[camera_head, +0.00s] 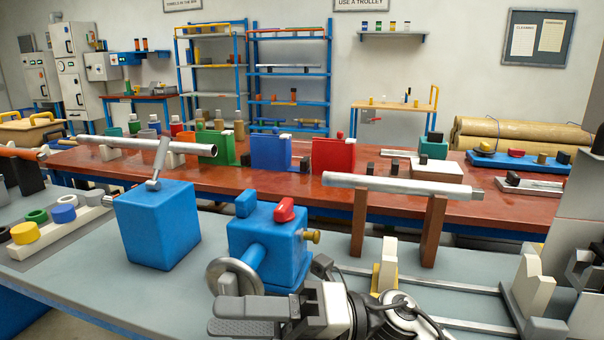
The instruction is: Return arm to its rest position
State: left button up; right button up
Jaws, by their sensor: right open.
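My right gripper (221,316) is at the bottom centre, its grey fingers pointing left with a gap between them. It is open, and nothing shows between the fingers. It appears just below and in front of the grey handwheel (219,280) on a blue machine block (268,233). I cannot tell whether it touches the wheel. Part of my right arm (395,318) shows to its right at the bottom edge. My left gripper is not in view.
A blue box with a lever (160,225) stands left of the handwheel. Grey rails (470,325) with cream supports (533,285) lie to the right. A metal tube (395,184) rests on brown posts. A red-topped bench (260,185) is behind. The grey tabletop (80,290) is clear at front left.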

jog(key=w+d+f+m+t+h+p, duration=0.1)
jog(key=w+d+f+m+t+h, duration=0.4)
jog(key=m+t, duration=0.8)
jog(key=w+d+f+m+t+h+p, duration=0.15)
jog(key=d+f+m+t+h, duration=0.55)
jog(key=m, duration=1)
jog(key=s+d+f+m+g+h, duration=0.2)
jog(key=s+d+f+m, duration=0.2)
jog(key=f, duration=0.4)
jog(key=s+d+f+m+g+h, duration=0.3)
jog(key=s+d+f+m, duration=0.1)
jog(key=s+f+m, duration=0.3)
jog(key=shift+s+d+f+m, duration=0.15)
jog(key=shift+s+f+m, duration=0.15)
jog(key=shift+s+f, duration=0.35)
